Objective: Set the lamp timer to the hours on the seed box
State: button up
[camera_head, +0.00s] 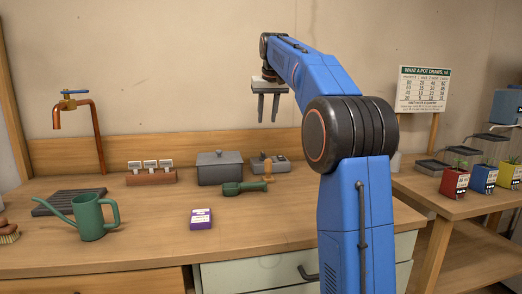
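A small purple box with a white label (201,219), likely the seed box, lies on the counter near the front middle; its print is too small to read. A low grey unit (284,166) sits at the back of the counter with a tan upright piece at its front; it may be the lamp timer, but no dial or setting can be read. My gripper (268,108) hangs above the back of the counter, fingers pointing down. The fingers are apart with nothing between them. It is well above the grey unit and touches nothing.
A grey lidded box (220,168) stands left of the grey unit, with a green tool (245,188) in front. A green watering can (91,218), copper tap (92,125) and label rack (151,177) are leftward. Potted seedlings (482,180) stand right. The counter's front middle is mostly clear.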

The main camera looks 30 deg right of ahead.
aim_at(263, 153)
jog(key=x, duration=1.6)
jog(key=shift+w+f, duration=0.15)
jog(key=shift+f, duration=0.15)
grip_shut()
